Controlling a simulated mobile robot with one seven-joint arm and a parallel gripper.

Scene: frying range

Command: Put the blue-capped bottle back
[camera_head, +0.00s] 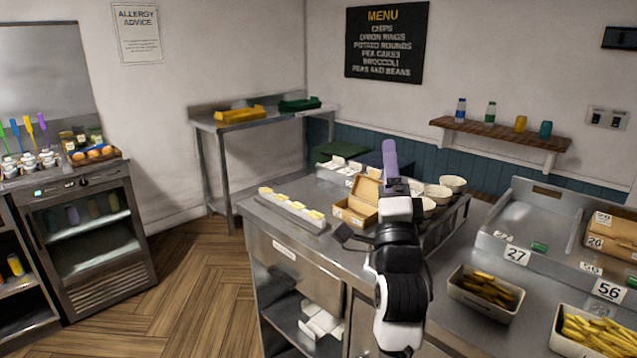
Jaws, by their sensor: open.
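A small bottle with a blue cap (461,110) stands upright at the left end of the wooden wall shelf (500,133). A green-tinted bottle (491,113) stands beside it on the right. My gripper (396,186) is over the steel counter, in front of and below the shelf, well apart from the blue-capped bottle. It is open; its fingers are small and partly hidden by my arm. A purple upright thing (390,158) shows just above the gripper; I cannot tell whether it touches it.
A yellow cup (520,123) and a teal cup (545,130) fill the shelf's right part. A cardboard box (357,205), white bowls (452,183) and a tray of yellow pieces (292,209) crowd the counter. Chip tubs (486,295) stand at right. The wooden floor (205,285) is clear at left.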

